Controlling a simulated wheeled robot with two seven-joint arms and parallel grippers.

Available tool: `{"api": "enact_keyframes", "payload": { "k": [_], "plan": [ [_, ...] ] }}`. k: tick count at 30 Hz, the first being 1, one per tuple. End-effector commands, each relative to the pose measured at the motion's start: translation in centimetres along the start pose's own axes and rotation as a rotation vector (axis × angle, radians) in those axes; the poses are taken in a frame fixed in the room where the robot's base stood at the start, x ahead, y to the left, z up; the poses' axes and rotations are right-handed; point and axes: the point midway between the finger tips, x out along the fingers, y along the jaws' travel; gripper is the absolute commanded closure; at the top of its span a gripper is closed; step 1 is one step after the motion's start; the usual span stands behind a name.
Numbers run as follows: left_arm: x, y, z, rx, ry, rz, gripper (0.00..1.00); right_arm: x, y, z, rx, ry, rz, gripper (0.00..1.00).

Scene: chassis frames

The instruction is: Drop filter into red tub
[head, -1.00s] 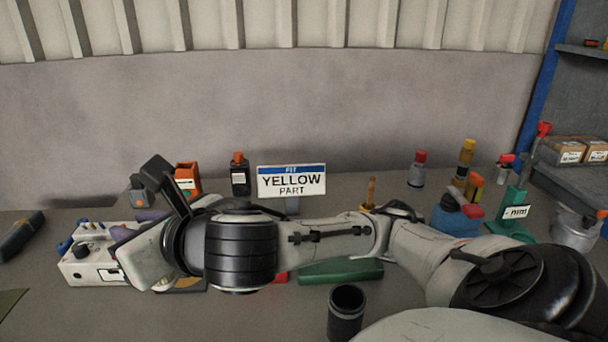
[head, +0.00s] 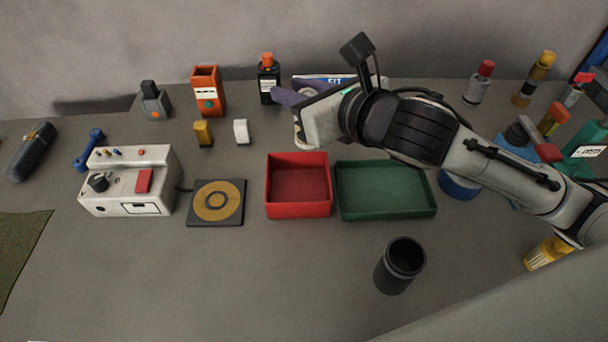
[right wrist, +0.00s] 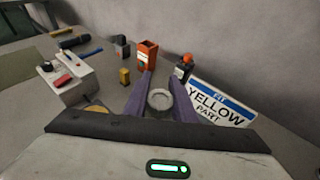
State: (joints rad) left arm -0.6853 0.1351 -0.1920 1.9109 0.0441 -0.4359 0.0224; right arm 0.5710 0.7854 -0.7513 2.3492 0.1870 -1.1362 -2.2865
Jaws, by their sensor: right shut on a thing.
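The filter (right wrist: 160,98), a pale grey round piece with a ring-like end, sits between the purple fingers of my right gripper in the right wrist view. My right gripper (head: 288,98) is shut on it. In the head view the gripper is behind the red tub (head: 300,211) and appears raised above the table. The filter is mostly hidden there by the hand. The red tub is an open square box and its visible inside looks empty. My left gripper is not in view.
A green tray (head: 390,213) stands just right of the red tub. A black cup (head: 400,267) stands in front. A sign (right wrist: 218,106) stands behind.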

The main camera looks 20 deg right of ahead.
Motion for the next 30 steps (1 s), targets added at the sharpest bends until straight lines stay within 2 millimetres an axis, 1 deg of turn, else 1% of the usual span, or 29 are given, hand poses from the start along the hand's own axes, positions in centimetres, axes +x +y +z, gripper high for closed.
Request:
{"api": "enact_keyframes", "payload": {
  "k": [1, 5, 13, 15, 21, 30],
  "plan": [
    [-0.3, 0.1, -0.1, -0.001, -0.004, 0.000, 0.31, 0.2, 0.3, -0.1, -0.003, -0.001, 0.017, 0.99],
    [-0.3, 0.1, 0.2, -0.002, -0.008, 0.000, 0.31, 0.6, 0.5, -1.1, -0.007, -0.002, 0.028, 0.99],
    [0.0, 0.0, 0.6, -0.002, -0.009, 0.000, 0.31, 1.7, 0.5, -4.3, -0.007, -0.003, 0.027, 0.99],
    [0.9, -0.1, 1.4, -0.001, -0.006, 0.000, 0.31, 2.1, 0.5, -5.1, -0.009, -0.008, 0.027, 0.99],
    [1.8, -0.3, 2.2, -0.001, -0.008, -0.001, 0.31, 2.4, 0.5, -5.8, -0.008, -0.006, 0.026, 0.99],
    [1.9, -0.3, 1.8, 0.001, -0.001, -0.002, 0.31, 2.3, 0.5, -5.8, -0.008, -0.006, 0.026, 0.99]
  ]
}}
